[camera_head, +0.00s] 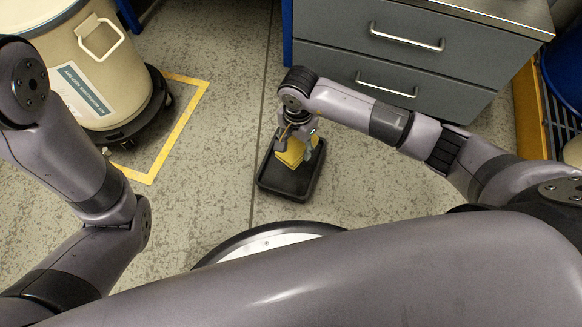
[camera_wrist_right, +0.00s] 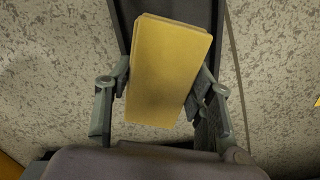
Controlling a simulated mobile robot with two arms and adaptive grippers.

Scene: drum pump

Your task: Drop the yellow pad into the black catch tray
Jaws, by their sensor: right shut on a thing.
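The yellow pad (camera_head: 291,153) is held between the fingers of my right gripper (camera_head: 299,147). In the right wrist view the pad (camera_wrist_right: 166,70) fills the space between the two fingers of the right gripper (camera_wrist_right: 165,100), slightly tilted. The black catch tray (camera_head: 285,184) lies on the floor, and in the head view the pad appears over its far part. Whether the pad touches the tray cannot be told. Part of the tray (camera_wrist_right: 213,12) shows behind the pad in the right wrist view. My left arm shows at the left, but its gripper is out of view.
A beige drum (camera_head: 85,65) stands on a black dolly (camera_head: 155,95) at the upper left, beside a yellow floor marking (camera_head: 172,137). A grey drawer cabinet (camera_head: 400,60) stands behind the tray. The floor left of the tray is clear.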

